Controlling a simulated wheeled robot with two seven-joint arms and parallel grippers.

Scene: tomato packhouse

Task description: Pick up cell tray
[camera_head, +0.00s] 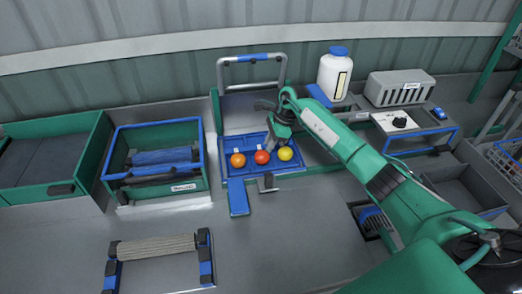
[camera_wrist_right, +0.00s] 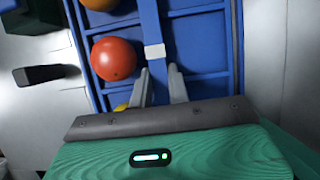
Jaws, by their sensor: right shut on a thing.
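The blue cell tray (camera_head: 297,167) lies on the bench at the middle of the head view. Its front cells hold an orange tomato (camera_head: 238,160), a red tomato (camera_head: 262,157) and a yellow tomato (camera_head: 286,154). My right gripper (camera_head: 271,145) reaches down over the tray between the red and yellow tomatoes. In the right wrist view its fingers (camera_wrist_right: 162,85) are shut on a blue divider of the cell tray (camera_wrist_right: 207,58), near a white tab (camera_wrist_right: 154,51). The red tomato (camera_wrist_right: 114,59) sits left of the fingers. My left gripper is not in view.
A metal hoop frame (camera_head: 251,58) stands behind the tray. A white jug (camera_head: 335,75) and a grey slotted box (camera_head: 398,87) are at the back right. A green crate (camera_head: 155,190) stands left. A roller (camera_head: 156,247) lies at front left.

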